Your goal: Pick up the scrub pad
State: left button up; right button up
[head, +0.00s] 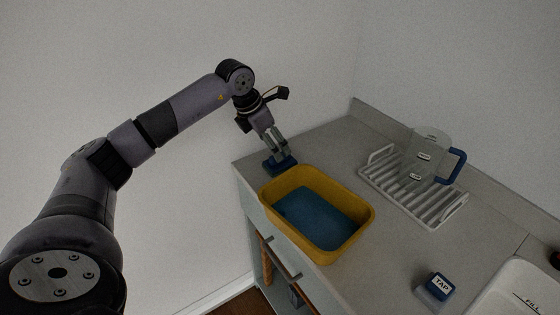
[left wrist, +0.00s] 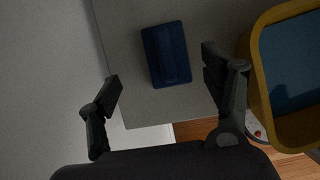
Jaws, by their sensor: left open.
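The scrub pad is a dark blue block (head: 281,165) lying on the grey counter near its left corner, beside the yellow tub. In the left wrist view the scrub pad (left wrist: 167,54) lies flat near the counter edge, ahead of the fingers and between their lines. My left gripper (head: 277,149) points down just above the pad. In the left wrist view my left gripper (left wrist: 164,88) is open, with nothing between its fingers. Whether a finger touches the pad cannot be told. My right gripper is not in view.
A yellow tub (head: 359,212) with blue inside stands just right of the pad; its rim also shows in the left wrist view (left wrist: 256,80). A white drying rack (head: 378,157) holds a clear jug (head: 425,152). A blue-topped TAP block (head: 440,285) sits near a white basin (head: 515,290).

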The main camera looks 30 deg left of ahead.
aim_at(274, 169)
pick_arm(q)
jog(key=shift+d+p+x, duration=0.15)
jog(key=shift+p+x, duration=0.2)
jog(key=shift+x, duration=1.15)
jog(key=shift+d+p+x, duration=0.2)
jog(key=shift+p+x, duration=0.1)
jog(key=shift+x, duration=1.2)
jog(key=shift+s, duration=0.15)
jog(key=shift+c, duration=0.3)
jog(key=shift+c, duration=0.7)
jog(key=c, duration=1)
jog(key=shift+c, duration=0.2)
jog(key=shift+r, duration=0.1)
